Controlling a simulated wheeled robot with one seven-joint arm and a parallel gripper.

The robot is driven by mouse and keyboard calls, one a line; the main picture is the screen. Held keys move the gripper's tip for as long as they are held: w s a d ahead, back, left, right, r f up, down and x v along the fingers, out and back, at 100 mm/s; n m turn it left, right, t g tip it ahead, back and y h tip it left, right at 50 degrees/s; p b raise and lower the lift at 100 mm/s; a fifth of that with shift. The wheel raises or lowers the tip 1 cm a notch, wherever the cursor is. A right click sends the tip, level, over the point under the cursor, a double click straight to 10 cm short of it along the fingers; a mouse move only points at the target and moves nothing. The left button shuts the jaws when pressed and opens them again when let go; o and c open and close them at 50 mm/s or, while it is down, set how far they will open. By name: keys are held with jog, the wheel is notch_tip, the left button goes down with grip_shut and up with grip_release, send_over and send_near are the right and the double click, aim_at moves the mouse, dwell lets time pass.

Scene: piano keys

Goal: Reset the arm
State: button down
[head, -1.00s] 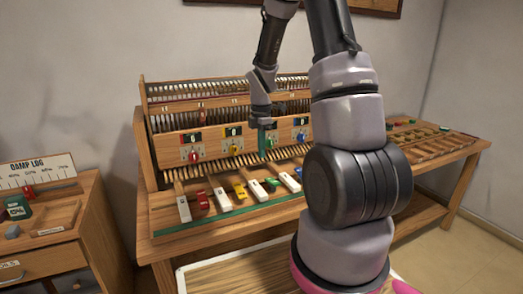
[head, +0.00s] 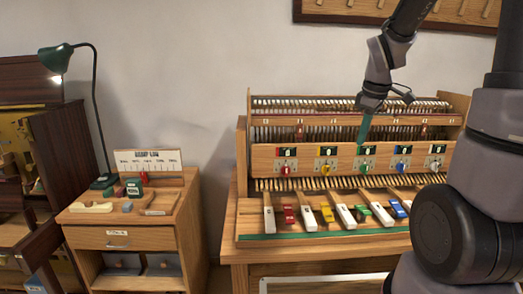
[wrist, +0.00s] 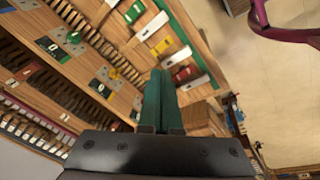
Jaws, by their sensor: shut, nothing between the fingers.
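My gripper (head: 364,128) is in front of the upper part of the piano-key bench, with its green fingers pointing down by the panel of coloured knobs. In the wrist view the green fingers (wrist: 161,100) lie side by side, shut and empty. The wooden bench (head: 243,190) carries a row of white and coloured keys, among them a red key (head: 289,214), a yellow key (head: 327,212) and a green key (head: 364,209). The fingers appear apart from the keys. My arm hides the bench's right side.
A wooden cabinet (head: 130,238) with a damp log board (head: 148,162) stands left of the bench. A green lamp (head: 56,60) and a dark shelf unit (head: 45,150) are further left. A framed board (head: 450,12) hangs on the wall. Open air lies above the cabinet.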

jog(key=s+a+r+m+t, duration=0.2)
jog(key=s+r+m, duration=0.4)
jog(key=s, duration=0.1)
jog(key=s+a+r+m+t+y, duration=0.1)
jog(key=s+a+r+m+t, duration=0.1)
jog(key=s+r+m, duration=0.5)
jog(key=shift+s+a+m+t+y, duration=0.2)
jog(key=shift+s+m+t+y, duration=0.1)
jog(key=shift+s, duration=0.3)
